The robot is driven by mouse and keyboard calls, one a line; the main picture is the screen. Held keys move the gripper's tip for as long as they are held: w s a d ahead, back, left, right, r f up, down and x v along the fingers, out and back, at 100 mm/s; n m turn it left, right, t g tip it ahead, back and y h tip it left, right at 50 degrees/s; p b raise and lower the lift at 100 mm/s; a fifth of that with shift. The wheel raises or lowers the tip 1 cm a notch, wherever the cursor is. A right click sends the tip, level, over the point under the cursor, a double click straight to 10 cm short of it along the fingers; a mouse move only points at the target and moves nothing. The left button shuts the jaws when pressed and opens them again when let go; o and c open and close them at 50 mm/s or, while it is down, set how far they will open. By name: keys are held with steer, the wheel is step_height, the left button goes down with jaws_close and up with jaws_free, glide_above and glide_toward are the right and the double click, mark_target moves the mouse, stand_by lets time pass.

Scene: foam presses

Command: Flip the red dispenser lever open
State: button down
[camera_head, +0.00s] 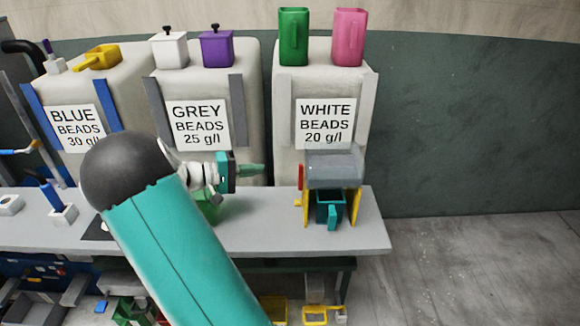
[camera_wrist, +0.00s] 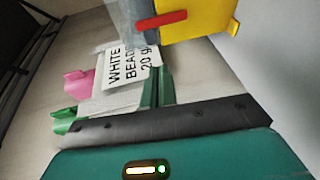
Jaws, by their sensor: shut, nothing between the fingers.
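The red lever (camera_head: 301,177) is on the left side of the dispenser (camera_head: 335,168), a grey hopper on yellow legs at the right of the bench. In the wrist view the lever (camera_wrist: 162,21) is a red bar near the top, beside a yellow panel (camera_wrist: 195,18). My gripper (camera_head: 263,170) is left of the lever, apart from it, with its fingers pointing right. In the wrist view the green fingers (camera_wrist: 157,72) are shut together and empty, below the lever in the picture. A teal container (camera_head: 329,208) stands under the hopper.
Large sacks labelled blue, grey and white beads (camera_head: 325,124) stand behind the bench (camera_head: 362,235). Green (camera_head: 294,38) and pink (camera_head: 349,38) jugs stand on the white-beads sack. A green object (camera_head: 207,208) is partly hidden by my arm. The floor right of the bench is clear.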

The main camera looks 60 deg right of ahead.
mark_target(301, 178)
steer(key=shift+w+d+g+h, duration=0.15)
steer(key=shift+d+g+h, duration=0.45)
steer(key=shift+d, duration=0.55)
steer(key=s+d, duration=0.3)
steer(key=s, duration=0.5)
steer(key=shift+s+d, duration=0.3)
steer(key=shift+s, duration=0.1)
